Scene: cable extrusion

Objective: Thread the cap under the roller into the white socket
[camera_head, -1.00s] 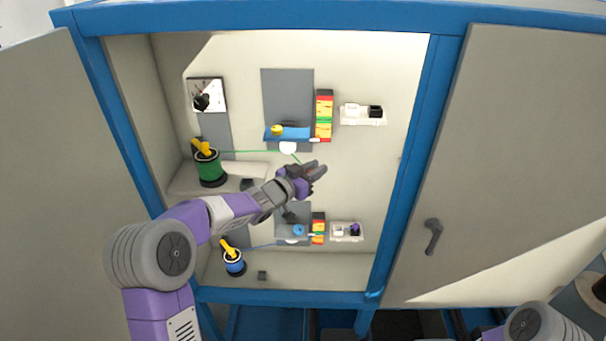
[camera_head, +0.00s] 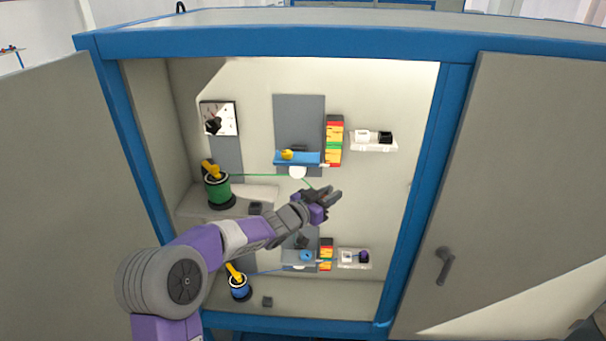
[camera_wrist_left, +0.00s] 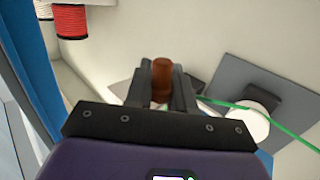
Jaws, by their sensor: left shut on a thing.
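My left gripper (camera_head: 334,196) is in front of the cabinet's back wall, below and right of the upper white roller (camera_head: 298,172). In the left wrist view it (camera_wrist_left: 162,92) is shut on a brown cylindrical cap (camera_wrist_left: 162,75) that stands up between the fingers. A green cable (camera_head: 258,175) runs from the green spool (camera_head: 217,190) to the roller and on toward the gripper. The roller also shows in the left wrist view (camera_wrist_left: 246,124), with the cable across it. A white socket (camera_head: 362,136) sits at upper right beside a black one. My right gripper is out of view.
A blue bar (camera_head: 310,159) is above the roller. A stack of coloured blocks (camera_head: 334,140) stands between roller and socket. Below are a blue spool (camera_head: 239,287) and another white socket (camera_head: 347,257). Open doors (camera_head: 500,190) flank the cabinet.

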